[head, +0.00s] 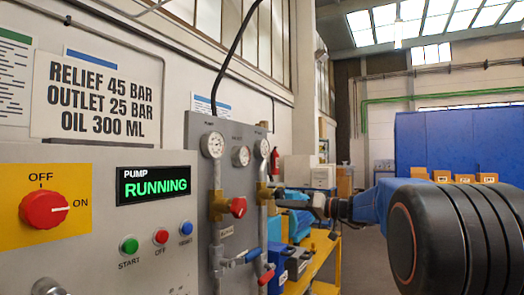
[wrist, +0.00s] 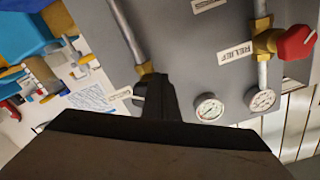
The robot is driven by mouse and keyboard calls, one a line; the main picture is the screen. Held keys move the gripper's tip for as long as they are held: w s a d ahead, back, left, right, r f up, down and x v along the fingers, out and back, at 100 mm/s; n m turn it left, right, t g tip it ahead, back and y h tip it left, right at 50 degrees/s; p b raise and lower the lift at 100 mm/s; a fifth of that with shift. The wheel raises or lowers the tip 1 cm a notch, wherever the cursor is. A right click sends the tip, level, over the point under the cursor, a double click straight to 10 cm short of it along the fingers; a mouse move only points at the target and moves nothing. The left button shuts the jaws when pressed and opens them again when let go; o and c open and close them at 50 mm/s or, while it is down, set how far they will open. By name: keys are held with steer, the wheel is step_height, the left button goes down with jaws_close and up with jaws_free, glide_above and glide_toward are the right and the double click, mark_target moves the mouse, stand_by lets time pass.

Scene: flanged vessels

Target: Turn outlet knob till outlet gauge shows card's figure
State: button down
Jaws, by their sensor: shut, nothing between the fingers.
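The card (head: 98,98) on the wall reads relief 45 bar, outlet 25 bar, oil 300 ml. The right-hand gauge (head: 262,148) sits atop the right pipe; its needle is too small to read. Below it is a brass valve (head: 263,193). The outlet knob is not clear; a dark round part (wrist: 140,89) beside a label shows in the wrist view, partly behind my fingers. My gripper (head: 283,195) is shut and empty, close in front of that valve. It also shows in the wrist view (wrist: 160,90), its fingers overlapping the dark part; contact cannot be told.
A red knob (head: 238,207) on the left pipe carries the relief label (wrist: 235,52). Two lever handles (head: 253,255) are lower on the panel. The pump box (head: 150,187) reads running.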

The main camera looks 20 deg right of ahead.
steer(key=shift+s+a+f, duration=0.1)
steer(key=shift+s+f, duration=0.1)
steer(key=shift+s, duration=0.05)
steer(key=shift+v, duration=2.9)
steer(key=w+f, duration=0.1)
steer(key=w, duration=0.6)
steer(key=shift+a+f, duration=0.25)
steer(key=shift+a, duration=0.2)
steer(key=shift+s+a+r, duration=0.45)
steer(key=shift+s+a, duration=0.1)
steer(key=shift+a, duration=0.2)
steer(key=shift+s+a+r, duration=0.35)
steer(key=shift+a+r, duration=0.1)
steer(key=shift+r, duration=0.1)
